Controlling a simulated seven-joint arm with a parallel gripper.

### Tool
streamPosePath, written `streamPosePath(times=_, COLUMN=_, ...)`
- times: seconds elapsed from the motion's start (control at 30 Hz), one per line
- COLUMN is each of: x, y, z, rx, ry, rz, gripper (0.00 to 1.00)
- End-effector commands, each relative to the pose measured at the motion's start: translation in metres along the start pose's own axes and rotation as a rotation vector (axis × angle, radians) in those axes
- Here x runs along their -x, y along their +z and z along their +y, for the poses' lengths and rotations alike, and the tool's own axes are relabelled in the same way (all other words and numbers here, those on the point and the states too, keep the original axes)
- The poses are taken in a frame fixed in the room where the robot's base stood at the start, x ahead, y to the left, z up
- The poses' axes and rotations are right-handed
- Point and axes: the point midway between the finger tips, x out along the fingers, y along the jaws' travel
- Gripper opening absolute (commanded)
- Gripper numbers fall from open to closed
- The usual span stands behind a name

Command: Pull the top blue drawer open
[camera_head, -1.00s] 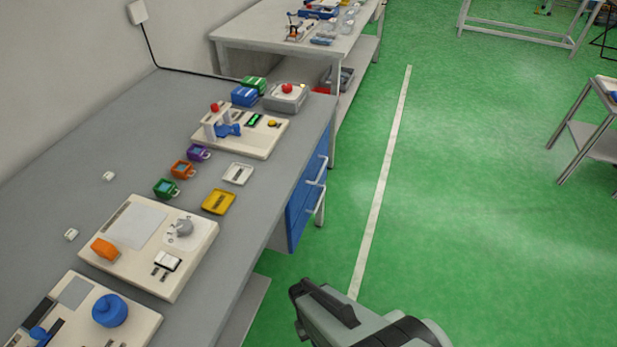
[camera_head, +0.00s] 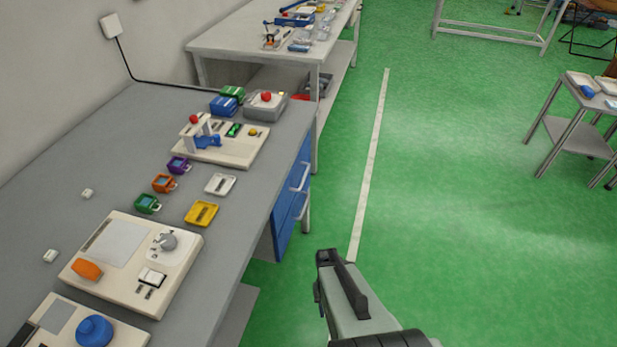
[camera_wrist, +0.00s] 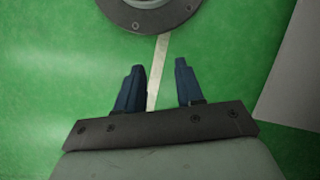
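The blue drawer unit (camera_head: 283,222) hangs under the right end of the grey workbench. Its drawers look closed. The top drawer's pale handle (camera_head: 300,177) sits near the bench edge, with another handle (camera_head: 301,207) below it. My gripper (camera_head: 328,268) is over the green floor, to the right of the workbench and nearer the camera than the drawers, touching nothing. In the wrist view its two dark fingers (camera_wrist: 158,84) stand apart with only floor and a white line between them. The drawers do not show in the wrist view.
The grey workbench (camera_head: 60,160) carries several panels, small coloured cups and trays. A second table (camera_head: 225,38) stands behind it. A metal cart (camera_head: 570,135) is at the right. The green floor (camera_head: 440,170) between is clear.

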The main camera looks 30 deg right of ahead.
Motion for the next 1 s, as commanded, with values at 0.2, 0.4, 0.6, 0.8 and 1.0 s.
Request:
streamPosePath(times=0.2, x=0.039, y=-0.050, z=0.042, rx=-0.139, ry=-0.094, rz=0.089, gripper=0.37)
streamPosePath(times=0.4, x=0.083, y=-0.094, z=0.081, rx=-0.276, ry=-0.235, rz=0.178, gripper=0.37)
streamPosePath(times=0.6, x=0.145, y=-0.139, z=0.124, rx=-0.403, ry=-0.445, rz=0.280, gripper=0.37)
streamPosePath(times=0.8, x=0.224, y=-0.180, z=0.151, rx=-0.441, ry=-0.715, rz=0.389, gripper=0.37)
streamPosePath(times=1.0, x=0.299, y=-0.209, z=0.136, rx=-0.354, ry=-0.991, rz=0.465, gripper=0.37)
